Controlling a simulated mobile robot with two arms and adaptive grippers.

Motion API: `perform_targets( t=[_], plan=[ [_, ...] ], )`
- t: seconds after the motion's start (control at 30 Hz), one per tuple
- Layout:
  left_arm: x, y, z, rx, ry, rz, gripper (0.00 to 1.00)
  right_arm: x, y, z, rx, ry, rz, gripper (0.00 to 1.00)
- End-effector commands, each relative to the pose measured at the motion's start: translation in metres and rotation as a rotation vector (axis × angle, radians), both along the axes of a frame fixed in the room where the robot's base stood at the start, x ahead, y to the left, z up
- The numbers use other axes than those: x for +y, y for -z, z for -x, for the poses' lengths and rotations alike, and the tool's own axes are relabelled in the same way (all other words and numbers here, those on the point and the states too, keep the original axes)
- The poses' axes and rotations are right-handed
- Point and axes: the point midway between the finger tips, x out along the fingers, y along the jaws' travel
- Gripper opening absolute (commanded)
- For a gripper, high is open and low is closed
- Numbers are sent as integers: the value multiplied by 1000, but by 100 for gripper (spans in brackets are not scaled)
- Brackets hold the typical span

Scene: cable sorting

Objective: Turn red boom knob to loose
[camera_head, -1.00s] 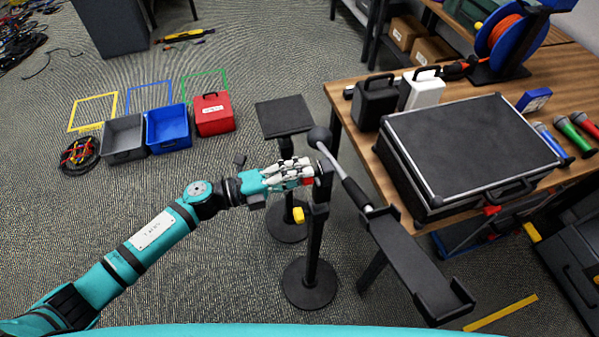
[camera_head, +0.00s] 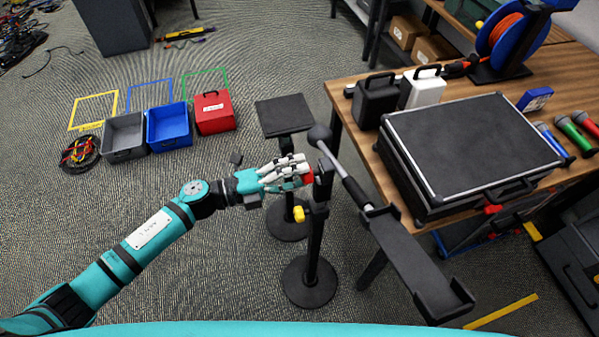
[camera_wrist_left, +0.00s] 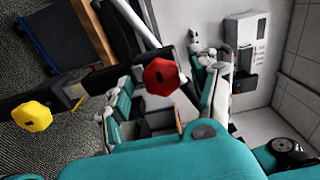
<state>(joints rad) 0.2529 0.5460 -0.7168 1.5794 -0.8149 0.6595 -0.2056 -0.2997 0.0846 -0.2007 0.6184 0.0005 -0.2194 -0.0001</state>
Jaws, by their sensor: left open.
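The red boom knob (camera_head: 308,177) is on the upper part of the black stand (camera_head: 318,225), partly hidden by my gripper in the head view. My left gripper (camera_head: 304,172) is at the knob, coming from the left. In the left wrist view the red knob (camera_wrist_left: 162,77) is a faceted disc lying between the spread fingers of the open gripper (camera_wrist_left: 165,95). I cannot tell whether a finger touches it. A yellow knob (camera_head: 299,214) is lower on the same stand and also shows in the wrist view (camera_wrist_left: 32,115). My right gripper is not in view.
A wooden table (camera_head: 352,110) with a black case (camera_head: 470,150) is behind.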

Motion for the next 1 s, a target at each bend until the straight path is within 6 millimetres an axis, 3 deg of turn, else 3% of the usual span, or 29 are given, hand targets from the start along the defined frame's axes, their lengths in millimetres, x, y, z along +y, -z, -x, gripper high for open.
perform_targets(
  t=[0.5,0.7,1.0],
  plan=[
    [94,1,30,2,-1,-2,62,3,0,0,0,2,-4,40],
    [106,0,34,0,0,0,62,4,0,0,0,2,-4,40],
    [106,0,34,0,0,1,62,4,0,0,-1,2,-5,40]
  ],
)
